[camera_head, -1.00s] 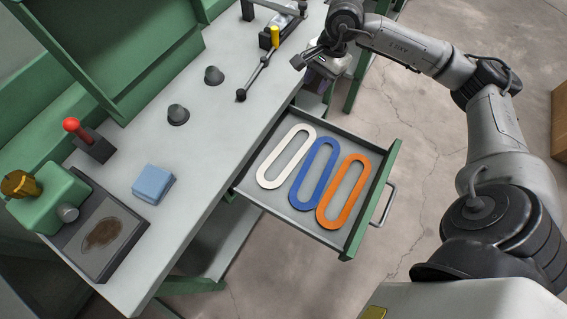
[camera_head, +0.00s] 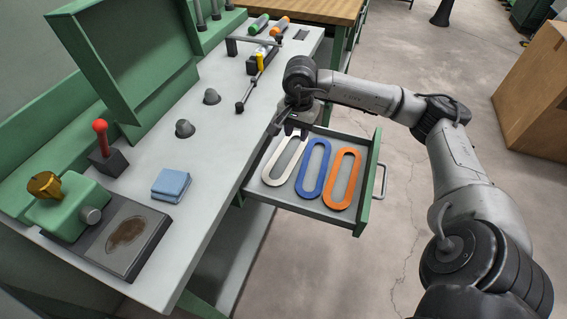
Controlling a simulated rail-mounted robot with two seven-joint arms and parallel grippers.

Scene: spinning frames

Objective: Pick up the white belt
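The white belt (camera_head: 272,174) is a flat long loop lying in the open drawer (camera_head: 357,212), leftmost of three belts. A blue belt (camera_head: 302,180) lies to its right, and an orange belt (camera_head: 331,193) is right of that. My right gripper (camera_head: 297,131) points down over the far end of the white belt. Its two dark fingertips show a small gap, with nothing seen between them. The gripper hides part of the belt's far end, and I cannot tell whether it touches the belt. My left gripper is not in view.
The workbench (camera_head: 215,140) is left of the drawer. It carries a blue cloth (camera_head: 171,185), a red-knobbed lever (camera_head: 101,127), a green machine (camera_head: 65,205) and dark knobs. A thin rod linkage (camera_head: 251,88) stands near the gripper. A cardboard box (camera_head: 540,100) is at right.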

